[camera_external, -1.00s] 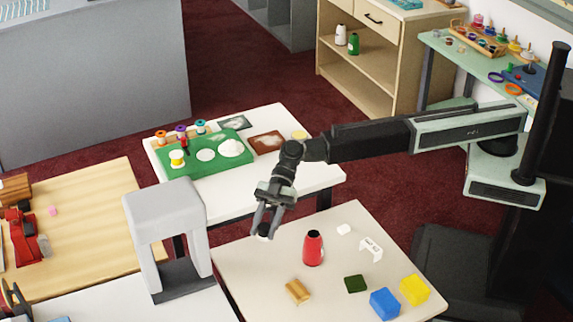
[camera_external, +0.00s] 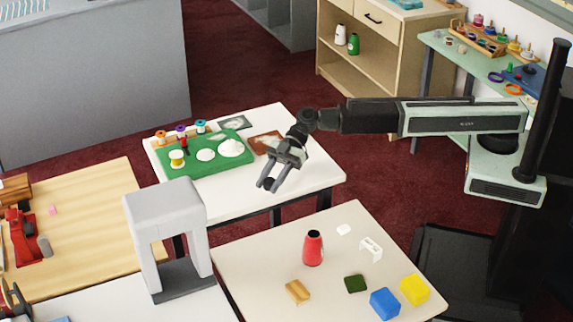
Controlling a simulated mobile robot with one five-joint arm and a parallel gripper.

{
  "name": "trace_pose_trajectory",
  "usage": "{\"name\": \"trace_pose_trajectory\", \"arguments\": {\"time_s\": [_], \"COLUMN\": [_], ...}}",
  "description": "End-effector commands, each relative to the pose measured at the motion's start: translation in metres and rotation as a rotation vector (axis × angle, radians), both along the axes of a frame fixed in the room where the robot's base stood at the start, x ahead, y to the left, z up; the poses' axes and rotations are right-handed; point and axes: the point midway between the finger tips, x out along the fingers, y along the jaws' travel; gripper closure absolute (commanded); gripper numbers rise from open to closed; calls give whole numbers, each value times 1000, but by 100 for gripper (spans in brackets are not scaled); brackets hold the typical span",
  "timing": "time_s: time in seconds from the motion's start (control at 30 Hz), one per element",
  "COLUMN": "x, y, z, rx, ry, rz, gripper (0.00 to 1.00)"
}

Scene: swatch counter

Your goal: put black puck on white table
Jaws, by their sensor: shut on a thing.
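My gripper (camera_external: 268,184) is shut on the black puck (camera_external: 269,183), a small dark shape between the fingertips and partly hidden by them. The fingers point down and to the left. They appear over the front part of the white table (camera_external: 218,203), in front of the green tray. I cannot tell exactly how high the puck is above the tabletop.
A green tray (camera_external: 189,165) with spools and white discs fills the table's left part. A brown tile (camera_external: 262,147) lies behind my gripper. The nearer cream table (camera_external: 250,262) holds a red bottle (camera_external: 313,248) and several blocks. A grey arch (camera_external: 165,205) stands left.

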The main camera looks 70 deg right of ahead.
Motion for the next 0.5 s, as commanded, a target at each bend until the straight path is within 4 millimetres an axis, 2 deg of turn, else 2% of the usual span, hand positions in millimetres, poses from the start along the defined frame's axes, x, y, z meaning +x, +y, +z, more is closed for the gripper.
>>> {"name": "trace_pose_trajectory", "arguments": {"time_s": [0.03,0.27,0.3,0.5], "x": [9,50,56,75], "y": [-33,-173,-198,-319], "z": [4,12,13,20], "rx": [0,0,0,0], "ry": [-1,0,0,0], "rz": [-43,-227,-260,-421], "gripper": [100,100,100,100]}}
